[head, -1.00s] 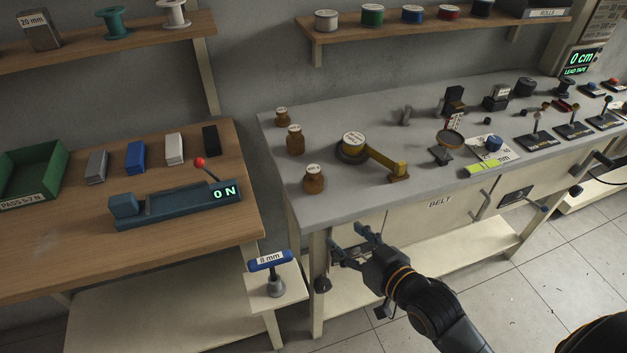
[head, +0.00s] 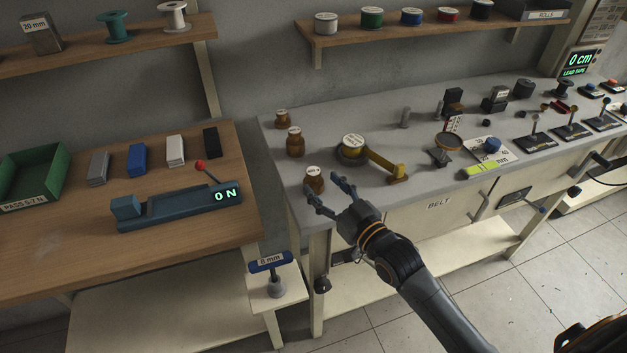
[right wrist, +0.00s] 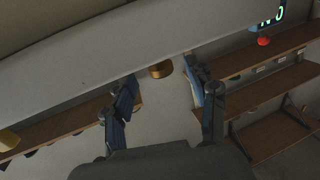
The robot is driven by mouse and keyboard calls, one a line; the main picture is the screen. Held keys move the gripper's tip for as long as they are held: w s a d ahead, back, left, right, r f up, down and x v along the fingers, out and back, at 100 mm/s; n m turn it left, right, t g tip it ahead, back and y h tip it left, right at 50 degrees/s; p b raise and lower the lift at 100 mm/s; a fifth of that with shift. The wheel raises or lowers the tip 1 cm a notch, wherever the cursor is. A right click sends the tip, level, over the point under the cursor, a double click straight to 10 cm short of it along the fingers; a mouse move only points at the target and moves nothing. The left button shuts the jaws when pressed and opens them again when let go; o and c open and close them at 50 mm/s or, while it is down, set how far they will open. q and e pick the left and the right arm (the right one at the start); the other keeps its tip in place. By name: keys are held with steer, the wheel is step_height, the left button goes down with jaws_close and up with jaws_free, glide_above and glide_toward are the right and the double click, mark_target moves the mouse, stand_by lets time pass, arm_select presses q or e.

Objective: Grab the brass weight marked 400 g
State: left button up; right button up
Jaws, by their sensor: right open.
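Three brown brass weights stand at the left end of the grey bench: a rear one (head: 282,118), a middle one (head: 295,143) and a front one (head: 314,181). Their top labels are too small to read. My right gripper (head: 326,192) is open and empty at the bench's front edge, its fingers reaching toward the front weight. In the right wrist view the brass weight (right wrist: 160,69) shows beyond and between the open fingers (right wrist: 163,90), apart from them. My left gripper is not in view.
A yellow-and-dark device (head: 382,163) sits right of the weights. A blue-handled 8 mm tool (head: 270,263) stands on a small ledge left of my arm. A wooden table (head: 60,245) with a teal force gauge (head: 175,207) is at left. Bench space between the weights is clear.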

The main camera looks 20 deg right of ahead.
mark_target(318, 177)
steer(key=x, duration=0.4)
steer(key=shift+r+p, duration=0.3)
steer(key=shift+p, duration=0.1)
steer(key=shift+w+a+f, duration=0.1)
steer(key=shift+w, duration=0.4)
jaws_close()
